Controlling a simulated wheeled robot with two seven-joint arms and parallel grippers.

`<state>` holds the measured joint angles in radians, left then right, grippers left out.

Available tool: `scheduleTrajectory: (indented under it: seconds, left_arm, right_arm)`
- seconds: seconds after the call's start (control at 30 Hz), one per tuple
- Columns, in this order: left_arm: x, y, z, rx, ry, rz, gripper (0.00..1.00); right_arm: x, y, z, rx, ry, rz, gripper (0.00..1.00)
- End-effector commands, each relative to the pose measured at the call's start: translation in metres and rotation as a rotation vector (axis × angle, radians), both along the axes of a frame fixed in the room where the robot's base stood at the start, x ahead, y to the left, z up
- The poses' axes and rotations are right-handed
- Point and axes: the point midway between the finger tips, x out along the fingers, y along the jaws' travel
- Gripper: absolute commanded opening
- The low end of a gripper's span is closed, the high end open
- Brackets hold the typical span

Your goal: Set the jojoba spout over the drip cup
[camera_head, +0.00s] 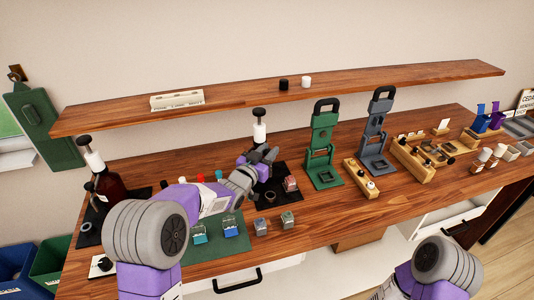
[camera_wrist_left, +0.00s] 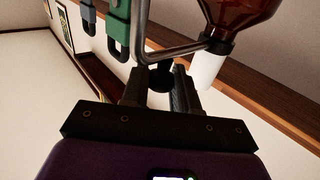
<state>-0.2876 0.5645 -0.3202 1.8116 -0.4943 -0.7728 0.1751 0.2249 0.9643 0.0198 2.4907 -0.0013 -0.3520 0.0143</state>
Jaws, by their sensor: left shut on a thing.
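A brown bottle with a white neck and black top (camera_head: 259,126) stands at the middle of the bench on a dark mat; its label cannot be read. My left gripper (camera_head: 264,158) is in front of it and covers most of its body. In the left wrist view the brown bottle (camera_wrist_left: 240,14) and its white part (camera_wrist_left: 207,70) are at upper right, with a bent metal spout (camera_wrist_left: 180,52) beside it. My left gripper (camera_wrist_left: 162,82) is shut on a dark piece at the spout's bend. A dark ring-shaped cup (camera_head: 271,197) sits on the mat below the gripper. My right gripper is out of view.
A second brown pump bottle (camera_head: 108,187) stands at the left. A small reddish block (camera_head: 290,184) is right of the gripper. Green (camera_head: 322,145) and grey-blue (camera_head: 378,133) stands rise to the right. A wooden shelf (camera_head: 240,98) runs behind. Small containers sit on the green mat (camera_head: 232,243).

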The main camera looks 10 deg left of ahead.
Motion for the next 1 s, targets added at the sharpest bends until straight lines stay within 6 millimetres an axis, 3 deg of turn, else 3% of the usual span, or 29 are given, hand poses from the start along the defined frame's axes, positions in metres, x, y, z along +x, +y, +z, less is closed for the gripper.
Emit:
scheduleTrajectory:
  seconds: [0.03,0.23,0.27,0.37,0.73,1.0]
  left_arm:
    - [0.001,0.001,0.008,-0.005,-0.018,0.001,0.0]
    - [0.001,0.001,0.009,-0.006,-0.019,0.003,0.0]
    - [0.001,0.001,0.009,-0.006,-0.019,0.003,0.33]
    - [0.001,0.001,0.008,-0.006,-0.018,0.003,0.49]
    - [-0.004,0.003,0.003,-0.004,-0.007,0.003,0.49]
    - [-0.039,0.017,0.004,-0.004,-0.009,0.005,0.49]
  right_arm:
    - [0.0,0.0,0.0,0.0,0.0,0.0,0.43]
    - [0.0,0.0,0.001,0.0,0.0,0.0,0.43]
    - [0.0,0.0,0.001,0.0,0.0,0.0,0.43]
    - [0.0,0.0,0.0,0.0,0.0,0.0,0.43]
    - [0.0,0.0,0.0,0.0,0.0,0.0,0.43]
    - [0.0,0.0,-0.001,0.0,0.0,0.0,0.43]
